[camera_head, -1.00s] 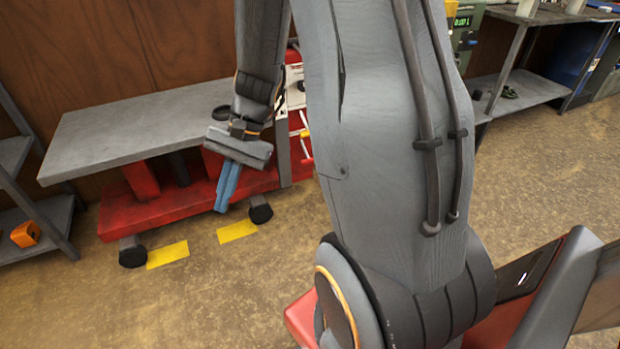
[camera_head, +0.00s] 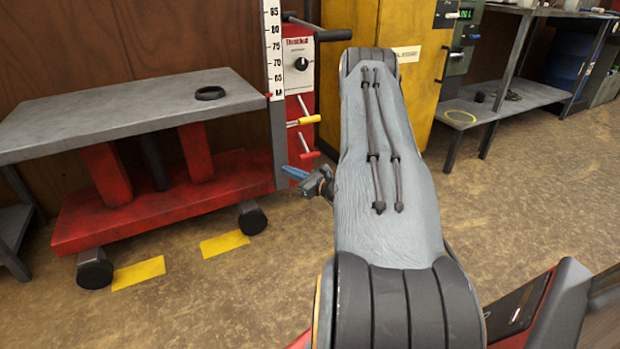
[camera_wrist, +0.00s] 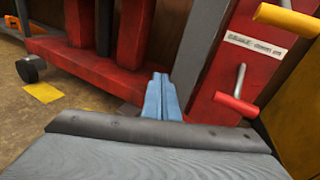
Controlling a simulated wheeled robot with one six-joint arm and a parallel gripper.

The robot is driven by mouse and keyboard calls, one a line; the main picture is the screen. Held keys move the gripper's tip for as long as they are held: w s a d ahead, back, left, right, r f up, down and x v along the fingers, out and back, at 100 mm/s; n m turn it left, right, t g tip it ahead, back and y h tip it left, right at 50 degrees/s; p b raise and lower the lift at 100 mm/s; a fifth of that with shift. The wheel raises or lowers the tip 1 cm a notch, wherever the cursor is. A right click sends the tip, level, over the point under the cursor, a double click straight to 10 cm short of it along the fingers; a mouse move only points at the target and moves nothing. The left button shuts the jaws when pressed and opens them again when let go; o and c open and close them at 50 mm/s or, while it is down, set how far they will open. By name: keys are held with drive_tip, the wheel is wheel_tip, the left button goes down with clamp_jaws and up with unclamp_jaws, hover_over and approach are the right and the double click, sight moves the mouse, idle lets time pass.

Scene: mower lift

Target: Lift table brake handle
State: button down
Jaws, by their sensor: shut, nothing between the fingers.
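The lift table (camera_head: 120,105) has a grey top and a red wheeled base. At its right end stands a red control post (camera_head: 300,80) with a scale and a dial. The post carries a yellow-gripped handle (camera_head: 303,121) and, below it, a red-gripped handle (camera_head: 309,155). In the wrist view the red handle (camera_wrist: 236,104) is right of my fingers, under a label too small to read; the yellow handle (camera_wrist: 287,19) is at the upper right. My gripper (camera_head: 290,172) is shut and empty, with blue fingers pointing left, below the red handle and apart from it.
A black ring (camera_head: 210,93) lies on the tabletop. A black-gripped bar (camera_head: 335,35) sticks out high on the post. A yellow cabinet (camera_head: 420,60) stands to the right. Yellow floor marks (camera_head: 225,243) lie before the wheels. The floor in front is open.

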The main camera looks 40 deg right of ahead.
drive_tip(key=s+d+f+m+h+b, duration=0.2)
drive_tip(key=d+f+h, duration=0.1)
drive_tip(key=d, duration=0.3)
drive_tip(key=s+d+f+m+t+h+b, duration=0.1)
drive_tip(key=s+d+f+m+h, duration=0.1)
drive_tip(key=d+f, duration=0.4)
drive_tip(key=shift+d+f+m+h+b, duration=0.35)
drive_tip(key=shift+d+m+h, duration=0.15)
drive_tip(key=shift+m+h, duration=0.45)
drive_tip(key=shift+s, duration=0.1)
drive_tip(key=b+x, duration=0.6)
drive_tip(key=x, duration=0.5)
drive_tip(key=shift+s+a+r, duration=0.15)
drive_tip(key=shift+s+r, duration=0.45)
drive_tip(key=shift+r, duration=0.4)
drive_tip(key=shift+s+a+r, duration=0.2)
drive_tip(key=shift+s+r, duration=0.45)
drive_tip(key=shift+r, duration=0.3)
drive_tip(key=shift+s+r, duration=0.1)
